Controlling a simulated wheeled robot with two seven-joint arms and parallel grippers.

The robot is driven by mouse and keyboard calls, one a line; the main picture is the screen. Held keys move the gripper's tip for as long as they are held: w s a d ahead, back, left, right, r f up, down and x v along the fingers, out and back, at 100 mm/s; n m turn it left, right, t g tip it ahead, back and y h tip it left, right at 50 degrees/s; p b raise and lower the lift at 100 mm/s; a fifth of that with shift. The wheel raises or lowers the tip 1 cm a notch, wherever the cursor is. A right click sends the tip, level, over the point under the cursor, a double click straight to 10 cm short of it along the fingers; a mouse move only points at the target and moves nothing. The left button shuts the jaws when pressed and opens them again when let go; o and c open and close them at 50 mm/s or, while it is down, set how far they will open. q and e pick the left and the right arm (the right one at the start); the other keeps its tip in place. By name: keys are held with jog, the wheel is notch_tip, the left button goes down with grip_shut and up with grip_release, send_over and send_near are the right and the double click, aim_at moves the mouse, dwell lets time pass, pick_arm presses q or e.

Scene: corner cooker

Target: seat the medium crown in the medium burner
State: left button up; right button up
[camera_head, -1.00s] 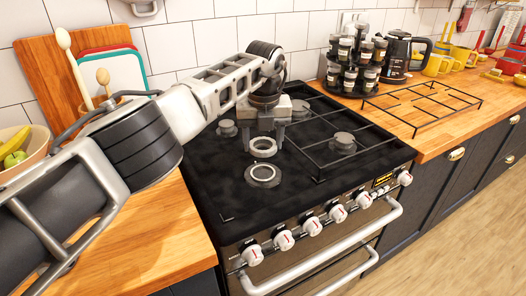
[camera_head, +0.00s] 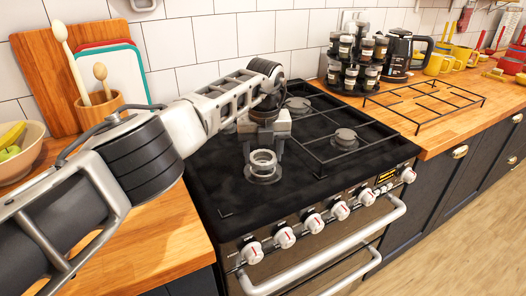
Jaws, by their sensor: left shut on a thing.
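The medium crown (camera_head: 263,157) is a pale metal ring held level between the fingers of my left gripper (camera_head: 263,151). My left gripper points down over the front left of the black hob and is shut on the crown. The medium burner (camera_head: 263,178) is a round base directly below the crown in the picture, and the crown overlaps its far part. I cannot tell whether the crown touches the burner or is just above it. My right gripper is not in view.
Other burners (camera_head: 345,137) sit on the hob (camera_head: 215,180), with a black grate over its right half. A loose grate (camera_head: 425,105) lies on the right worktop. A spice rack (camera_head: 355,60) and kettle (camera_head: 398,55) stand behind. The hob's front left is clear.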

aim_at(264, 167)
pick_arm(q)
jog(key=shift+f, duration=0.1)
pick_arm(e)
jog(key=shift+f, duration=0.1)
pick_arm(q)
jog(key=shift+f+b, duration=0.75)
jog(key=shift+f, duration=0.15)
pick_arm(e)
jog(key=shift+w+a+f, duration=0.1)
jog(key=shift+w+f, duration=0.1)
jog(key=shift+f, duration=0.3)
pick_arm(q)
jog(key=o, duration=1.1)
jog(key=shift+r, duration=0.1)
notch_tip(264, 167, up, 16)
jog(key=s, duration=0.2)
jog(key=shift+d, duration=0.2)
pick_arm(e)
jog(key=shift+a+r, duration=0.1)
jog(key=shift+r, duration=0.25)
